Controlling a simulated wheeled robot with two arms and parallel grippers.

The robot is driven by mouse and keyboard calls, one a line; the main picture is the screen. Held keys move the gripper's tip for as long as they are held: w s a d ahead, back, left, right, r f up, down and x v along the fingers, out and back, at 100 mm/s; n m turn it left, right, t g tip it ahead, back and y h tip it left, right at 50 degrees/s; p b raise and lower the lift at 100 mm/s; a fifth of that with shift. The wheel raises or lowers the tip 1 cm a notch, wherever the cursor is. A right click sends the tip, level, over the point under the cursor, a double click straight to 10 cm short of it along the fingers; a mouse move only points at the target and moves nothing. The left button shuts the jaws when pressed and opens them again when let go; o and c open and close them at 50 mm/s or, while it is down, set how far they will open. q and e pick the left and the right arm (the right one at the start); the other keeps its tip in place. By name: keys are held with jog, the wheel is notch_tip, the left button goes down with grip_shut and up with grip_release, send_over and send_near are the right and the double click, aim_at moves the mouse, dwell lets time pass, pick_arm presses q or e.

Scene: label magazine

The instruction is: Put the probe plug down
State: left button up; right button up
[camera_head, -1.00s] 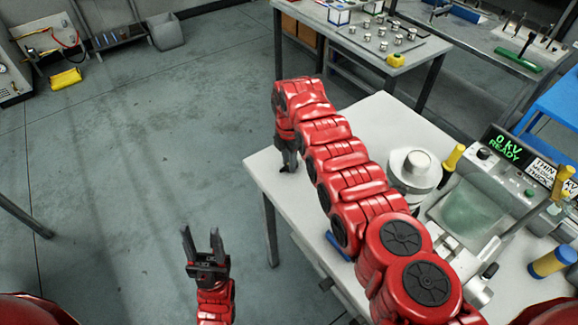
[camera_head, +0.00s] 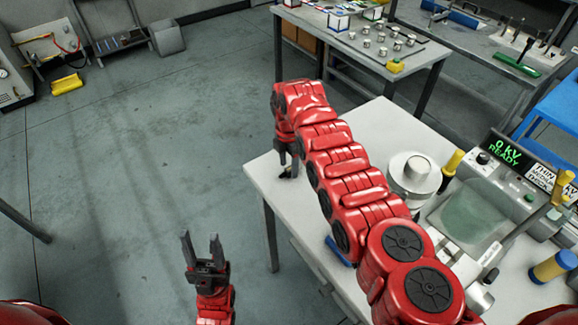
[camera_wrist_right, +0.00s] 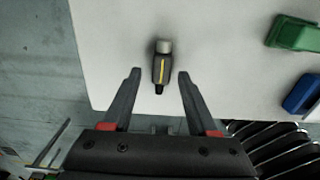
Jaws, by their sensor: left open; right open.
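The probe plug (camera_wrist_right: 161,65), a small dark piece with a grey metal end and a yellow stripe, is on the white tabletop (camera_wrist_right: 225,40) in the right wrist view. My right gripper (camera_wrist_right: 158,78) is open, its fingers on either side of the plug and apart from it. In the head view my right gripper (camera_head: 287,165) is over the table's left corner, with a small dark bit of the plug (camera_head: 286,174) showing below it. My left gripper (camera_head: 202,240) is open and empty over the floor, left of the table.
A green block (camera_wrist_right: 293,33) and a blue block (camera_wrist_right: 303,93) lie right of the plug. A tester reading "0 kV READY" (camera_head: 507,150) and a round metal device (camera_head: 414,173) stand on the table. The table's edge is close to the plug.

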aim_at(289, 169)
notch_tip(289, 169, up, 11)
jog(key=b, duration=0.3)
jog(key=shift+r, duration=0.1)
dwell(0.4)
